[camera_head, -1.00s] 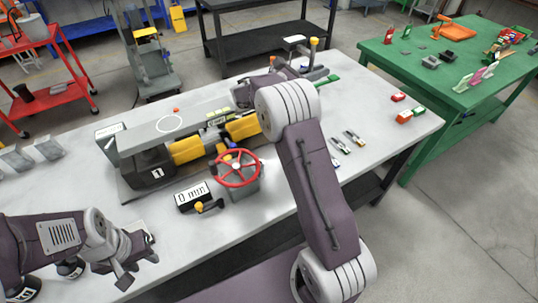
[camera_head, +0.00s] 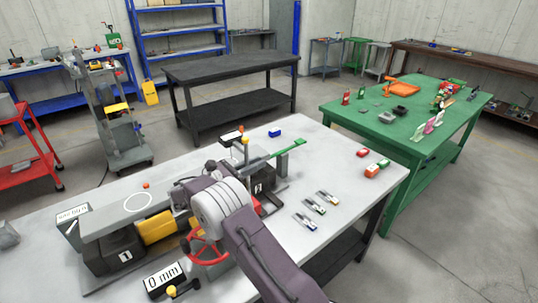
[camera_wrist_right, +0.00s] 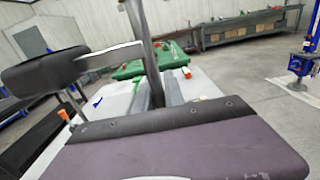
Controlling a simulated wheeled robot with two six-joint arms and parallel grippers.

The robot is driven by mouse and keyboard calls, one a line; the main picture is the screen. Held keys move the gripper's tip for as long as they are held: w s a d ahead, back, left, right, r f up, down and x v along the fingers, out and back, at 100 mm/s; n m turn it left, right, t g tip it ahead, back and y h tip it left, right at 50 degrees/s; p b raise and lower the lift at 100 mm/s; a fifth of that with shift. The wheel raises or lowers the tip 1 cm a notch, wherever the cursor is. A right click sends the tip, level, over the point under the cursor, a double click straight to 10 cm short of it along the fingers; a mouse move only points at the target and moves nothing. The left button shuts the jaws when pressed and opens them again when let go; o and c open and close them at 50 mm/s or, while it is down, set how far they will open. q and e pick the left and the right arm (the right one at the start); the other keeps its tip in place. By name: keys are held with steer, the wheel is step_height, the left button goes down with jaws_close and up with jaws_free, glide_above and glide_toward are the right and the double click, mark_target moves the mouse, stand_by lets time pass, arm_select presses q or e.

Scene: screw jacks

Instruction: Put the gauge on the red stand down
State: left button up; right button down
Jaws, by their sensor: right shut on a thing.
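My right gripper (camera_head: 228,163) is above the far part of the grey table, beside the second jack, with my arm in front of it. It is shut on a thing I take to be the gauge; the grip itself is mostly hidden. In the right wrist view a dark round body (camera_wrist_right: 45,70) on a thin metal stem, with a small orange-red piece (camera_wrist_right: 63,115) below, is close at the left. I cannot tell whether the gauge touches anything below. No red stand can be made out for sure. My left gripper is out of view.
The jack marked 1 (camera_head: 122,255), with a red handwheel (camera_head: 204,246), fills the near left. The jack marked 2 (camera_head: 262,186) has a green lever (camera_head: 288,148). A blue block (camera_head: 275,132) and small clamps (camera_head: 318,205) lie on the table (camera_head: 350,185). Its right part has free room.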

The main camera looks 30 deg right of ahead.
steer(key=f, duration=0.4)
steer(key=shift+w+a+f, duration=0.1)
steer(key=shift+a, duration=0.3)
steer(key=c, duration=1.6)
jaws_free()
steer(key=shift+f, duration=0.25)
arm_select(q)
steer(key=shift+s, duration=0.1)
arm_select(e)
steer(key=shift+o, duration=1)
steer(key=shift+r, duration=0.1)
